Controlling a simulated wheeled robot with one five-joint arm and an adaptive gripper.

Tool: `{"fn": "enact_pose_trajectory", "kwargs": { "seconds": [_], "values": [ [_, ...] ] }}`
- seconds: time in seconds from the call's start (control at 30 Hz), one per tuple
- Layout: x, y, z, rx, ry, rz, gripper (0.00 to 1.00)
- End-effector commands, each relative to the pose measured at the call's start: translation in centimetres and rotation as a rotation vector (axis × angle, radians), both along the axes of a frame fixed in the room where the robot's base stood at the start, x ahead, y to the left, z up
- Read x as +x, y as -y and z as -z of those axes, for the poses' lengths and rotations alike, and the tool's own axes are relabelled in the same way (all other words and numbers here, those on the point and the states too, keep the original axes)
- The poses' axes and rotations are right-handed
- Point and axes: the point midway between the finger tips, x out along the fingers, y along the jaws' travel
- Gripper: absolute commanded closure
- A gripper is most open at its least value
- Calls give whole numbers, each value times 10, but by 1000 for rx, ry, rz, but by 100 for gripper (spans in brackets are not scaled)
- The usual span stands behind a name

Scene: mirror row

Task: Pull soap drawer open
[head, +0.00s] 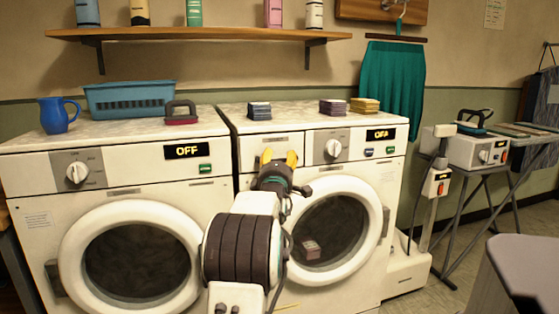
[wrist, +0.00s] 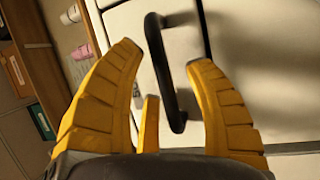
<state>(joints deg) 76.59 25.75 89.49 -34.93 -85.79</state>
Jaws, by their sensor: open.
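The soap drawer (head: 256,141) is a pale panel at the upper left of the right-hand washing machine's front. It looks flush with the front in the head view. My gripper (head: 279,157) is in front of it and hides its lower part and its handle there. In the wrist view, the drawer's black bar handle (wrist: 160,58) shows between the yellow fingers of my gripper (wrist: 163,57). The fingers are apart, one on each side of the handle. I cannot tell whether either finger touches it.
Folded cloths (head: 259,111) lie on top. A shelf (head: 200,35) hangs above. An ironing board (head: 520,140) stands at right.

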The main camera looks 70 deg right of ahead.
Motion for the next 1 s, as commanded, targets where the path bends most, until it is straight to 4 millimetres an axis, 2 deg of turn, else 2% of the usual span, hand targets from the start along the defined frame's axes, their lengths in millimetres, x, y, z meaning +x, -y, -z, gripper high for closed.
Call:
{"fn": "enact_pose_trajectory", "kwargs": {
  "seconds": [0.37,0.9,1.0],
  "values": [
    [0,1,0,0,0,0,52],
    [0,1,0,1,0,0,100],
    [0,1,0,1,0,0,100]
  ]
}}
